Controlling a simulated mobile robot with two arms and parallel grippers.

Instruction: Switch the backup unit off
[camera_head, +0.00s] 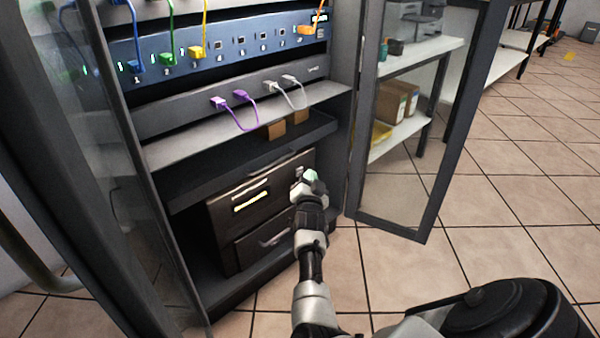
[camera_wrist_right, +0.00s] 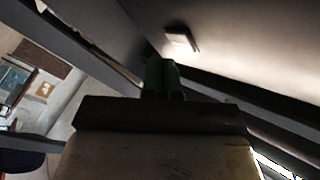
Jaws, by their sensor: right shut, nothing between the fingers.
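The backup unit (camera_head: 225,215) is a dark box at the bottom of the rack, with a lit yellow display (camera_head: 250,201) on its front. My right gripper (camera_head: 309,176) is at the upper right of that front, shut and empty, and hides part of it. In the right wrist view its green fingertips (camera_wrist_right: 161,68) point at a dark panel. A small pale raised rectangle (camera_wrist_right: 181,38), likely a switch, is just beyond and right of the fingertips. I cannot tell whether they touch it. My left gripper is not in view.
Above stand a blue switch panel (camera_head: 225,47) with coloured cables and a grey panel with purple cables (camera_head: 240,110). A dark shelf (camera_head: 215,165) lies just above the unit. The open glass door (camera_head: 425,225) stands right of my arm. The tiled floor in front is clear.

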